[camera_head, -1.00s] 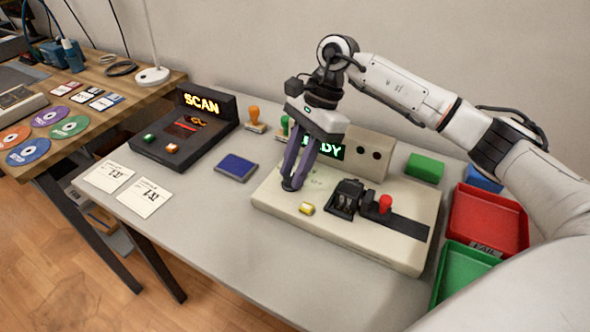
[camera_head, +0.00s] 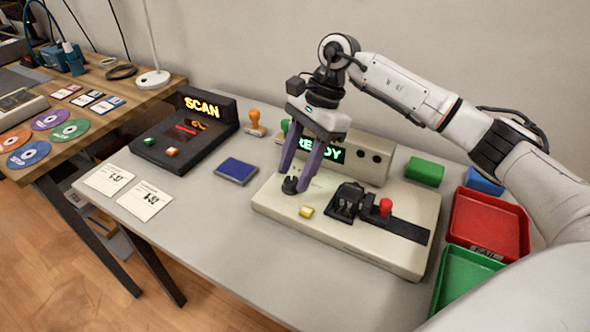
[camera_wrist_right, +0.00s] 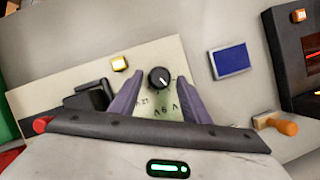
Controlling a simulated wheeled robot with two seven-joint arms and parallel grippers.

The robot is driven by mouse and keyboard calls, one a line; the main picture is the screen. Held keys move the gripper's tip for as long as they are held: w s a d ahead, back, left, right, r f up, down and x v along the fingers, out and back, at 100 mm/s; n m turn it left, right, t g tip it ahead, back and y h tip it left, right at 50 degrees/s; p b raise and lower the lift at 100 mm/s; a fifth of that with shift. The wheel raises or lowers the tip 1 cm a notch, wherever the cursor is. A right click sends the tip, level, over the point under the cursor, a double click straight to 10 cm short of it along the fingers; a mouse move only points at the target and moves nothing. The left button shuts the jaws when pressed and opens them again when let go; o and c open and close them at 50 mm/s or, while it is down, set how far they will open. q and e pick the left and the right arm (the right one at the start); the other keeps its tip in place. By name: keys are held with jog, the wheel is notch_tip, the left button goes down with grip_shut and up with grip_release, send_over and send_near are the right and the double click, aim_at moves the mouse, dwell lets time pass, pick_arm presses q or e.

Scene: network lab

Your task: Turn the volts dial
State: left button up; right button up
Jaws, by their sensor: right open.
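The volts dial is a small black round knob (camera_head: 290,185) on the left part of the beige tester (camera_head: 345,234). In the right wrist view the dial (camera_wrist_right: 159,77) has a white pointer line and printed marks below it. My right gripper (camera_head: 296,183) has purple fingers and is open. In the right wrist view its fingers (camera_wrist_right: 158,92) stand apart on either side of the dial, and gaps show between them and the knob. I cannot tell their exact height above the panel. My left gripper is not in view.
A yellow button (camera_head: 306,211), a black socket (camera_head: 347,199) and a red knob (camera_head: 385,206) sit on the tester. A blue pad (camera_head: 237,171) and the scanner (camera_head: 186,134) stand left. Red (camera_head: 490,222) and green (camera_head: 466,280) trays lie right.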

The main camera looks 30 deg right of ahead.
jog(key=v, duration=0.9)
jog(key=shift+d+r, duration=0.15)
jog(key=shift+r, duration=0.15)
jog(key=shift+f, duration=0.1)
